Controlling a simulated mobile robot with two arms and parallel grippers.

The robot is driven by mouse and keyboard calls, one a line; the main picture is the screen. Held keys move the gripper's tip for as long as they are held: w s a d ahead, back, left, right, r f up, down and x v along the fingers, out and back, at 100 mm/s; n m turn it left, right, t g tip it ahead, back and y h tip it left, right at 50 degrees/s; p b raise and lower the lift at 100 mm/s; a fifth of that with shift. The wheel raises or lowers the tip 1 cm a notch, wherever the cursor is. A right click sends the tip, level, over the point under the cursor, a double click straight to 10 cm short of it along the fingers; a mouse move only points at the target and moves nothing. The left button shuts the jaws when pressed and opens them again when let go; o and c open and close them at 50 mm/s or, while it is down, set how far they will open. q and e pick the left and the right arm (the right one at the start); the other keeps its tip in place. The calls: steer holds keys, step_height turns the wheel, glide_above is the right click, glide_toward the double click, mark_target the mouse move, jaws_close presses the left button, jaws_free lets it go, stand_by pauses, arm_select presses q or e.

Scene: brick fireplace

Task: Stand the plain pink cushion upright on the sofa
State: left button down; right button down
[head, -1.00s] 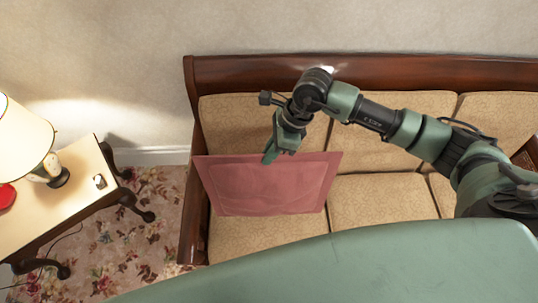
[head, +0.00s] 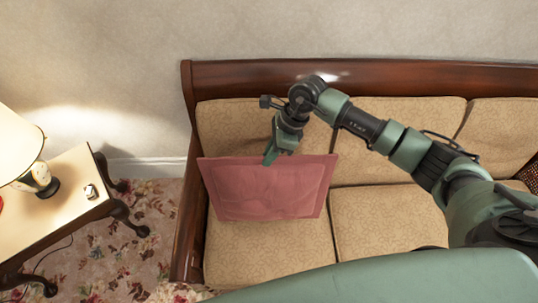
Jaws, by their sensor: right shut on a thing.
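The plain pink cushion (head: 268,190) is held at its top edge by my right gripper (head: 270,158), which is shut on it. The cushion hangs with its broad face toward the camera, over the left seat of the sofa (head: 272,250). Whether its lower edge touches the seat I cannot tell. Behind it is the left beige back cushion (head: 235,125) and the dark wooden back rail (head: 400,75). My left gripper is not in view.
A side table (head: 65,185) with a lamp (head: 22,150) and a small object (head: 90,191) stands left of the sofa. The wooden sofa arm (head: 190,225) is close to the cushion's left side. The middle seat (head: 385,220) is clear. A patterned item (head: 530,175) shows at the right edge.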

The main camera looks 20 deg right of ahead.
steer(key=shift+w+f+b, duration=0.15)
steer(key=shift+f+b, duration=0.25)
steer(key=shift+f, duration=0.2)
steer(key=shift+w+d+f+b, duration=0.1)
steer(key=shift+w+d+b, duration=0.15)
steer(key=shift+w+b, duration=0.6)
steer(key=shift+w+d+g, duration=0.1)
steer(key=shift+w+g, duration=0.2)
steer(key=shift+w, duration=0.05)
steer(key=shift+w+b, duration=0.1)
steer(key=shift+b, duration=0.25)
steer(key=shift+w+d+f+b, duration=0.15)
steer(key=shift+w+d+b, duration=0.1)
steer(key=shift+w+b, duration=0.7)
steer(key=w+b, duration=0.1)
steer(key=w+d+b, duration=0.1)
steer(key=b, duration=0.1)
steer(key=shift+w+f, duration=0.1)
steer(key=shift+w, duration=0.3)
